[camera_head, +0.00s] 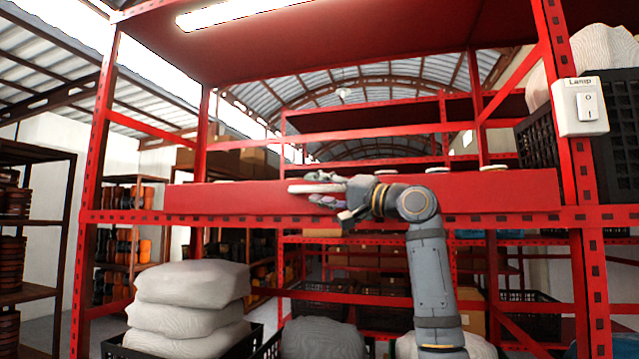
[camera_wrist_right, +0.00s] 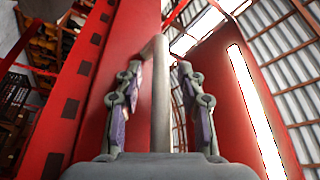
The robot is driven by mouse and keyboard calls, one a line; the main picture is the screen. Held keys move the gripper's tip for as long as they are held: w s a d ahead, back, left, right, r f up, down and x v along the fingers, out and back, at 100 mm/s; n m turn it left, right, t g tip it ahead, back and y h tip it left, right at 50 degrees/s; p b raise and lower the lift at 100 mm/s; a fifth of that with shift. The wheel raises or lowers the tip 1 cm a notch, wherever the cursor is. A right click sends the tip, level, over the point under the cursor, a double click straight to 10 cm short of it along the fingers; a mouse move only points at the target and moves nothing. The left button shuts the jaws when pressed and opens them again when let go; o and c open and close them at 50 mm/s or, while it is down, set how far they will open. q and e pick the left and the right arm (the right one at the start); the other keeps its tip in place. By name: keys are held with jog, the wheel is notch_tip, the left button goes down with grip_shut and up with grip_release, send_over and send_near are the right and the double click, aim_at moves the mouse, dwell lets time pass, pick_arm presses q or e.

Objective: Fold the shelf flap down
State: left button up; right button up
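The shelf flap appears to be the long plain red panel (camera_head: 240,199) standing upright along the front of the middle shelf in the head view. My right gripper (camera_head: 322,190) is in front of the panel near its middle, pointing left. A pale grey bar (camera_head: 312,188) shows at its fingers. In the wrist view the bar (camera_wrist_right: 160,95) rises between the two spread fingers (camera_wrist_right: 160,85), with a visible gap on each side. My left gripper is not in view.
Several pale round discs, such as one (camera_head: 437,170), show along the panel's top edge. A Lamp switch (camera_head: 590,106) is on the right post; the tube lamp (camera_head: 255,12) is lit. Pale sacks (camera_head: 190,290) are stacked at lower left, below the shelf. A black crate (camera_head: 612,150) stands at right.

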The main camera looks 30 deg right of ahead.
grip_shut()
dwell(0.5)
